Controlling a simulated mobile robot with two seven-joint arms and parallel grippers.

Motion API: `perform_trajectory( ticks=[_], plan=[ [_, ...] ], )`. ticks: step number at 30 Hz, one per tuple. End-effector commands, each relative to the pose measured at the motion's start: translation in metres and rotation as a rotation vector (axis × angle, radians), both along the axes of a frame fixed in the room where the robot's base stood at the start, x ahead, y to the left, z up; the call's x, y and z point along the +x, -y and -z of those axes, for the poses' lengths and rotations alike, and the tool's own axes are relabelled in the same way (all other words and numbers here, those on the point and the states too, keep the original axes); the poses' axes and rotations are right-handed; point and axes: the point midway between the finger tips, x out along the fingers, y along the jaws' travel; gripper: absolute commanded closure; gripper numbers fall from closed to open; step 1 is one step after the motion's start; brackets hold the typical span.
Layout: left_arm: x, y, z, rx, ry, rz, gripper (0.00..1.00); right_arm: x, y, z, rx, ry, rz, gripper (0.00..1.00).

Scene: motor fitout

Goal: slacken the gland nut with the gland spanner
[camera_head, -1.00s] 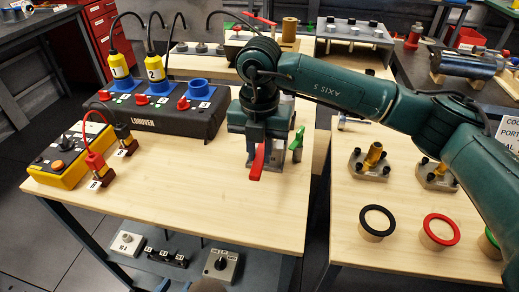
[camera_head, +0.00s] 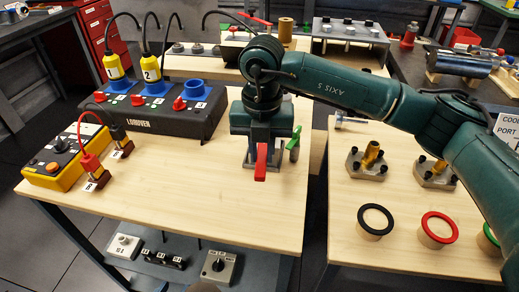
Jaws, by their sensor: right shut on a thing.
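My right arm comes in from the right, and its gripper (camera_head: 264,150) points down over the right part of the near wooden table. It is shut on a narrow red tool (camera_head: 261,163) that sticks out below the jaws. The rest of the tool is hidden, so I cannot be sure that it is the gland spanner. A green-topped part (camera_head: 295,143) shows just right of the gripper. Two brass fittings on studded metal flanges, a left one (camera_head: 372,155) and a right one (camera_head: 438,171), stand on the right table. I cannot tell which part is the gland nut. My left gripper is not in view.
A black LORUVEN box (camera_head: 155,118) with blue sockets, red knobs and yellow plugs stands left of the gripper. A yellow control box (camera_head: 63,158) sits at the far left. Black (camera_head: 375,220) and red (camera_head: 440,228) rings lie front right. The near table's front is clear.

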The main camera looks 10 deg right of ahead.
Motion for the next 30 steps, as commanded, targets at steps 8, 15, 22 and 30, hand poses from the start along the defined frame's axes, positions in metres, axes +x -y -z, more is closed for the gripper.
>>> perform_trajectory(
  ticks=[8, 15, 22, 30],
  plan=[
    [0.000, 0.000, 0.001, 0.000, 0.000, 0.000, 0.64, 0.000, 0.001, 0.000, 0.000, 0.002, -0.011, 1.00],
    [0.000, 0.000, 0.005, 0.000, 0.000, -0.001, 0.64, -0.001, 0.008, 0.000, 0.000, 0.003, -0.082, 1.00],
    [0.000, 0.000, 0.006, 0.000, 0.000, -0.001, 0.64, -0.002, 0.010, -0.001, 0.000, 0.002, -0.104, 1.00],
    [0.000, -0.001, 0.007, 0.000, 0.000, -0.001, 0.64, -0.002, 0.012, -0.001, 0.000, 0.002, -0.117, 1.00]
  ],
)
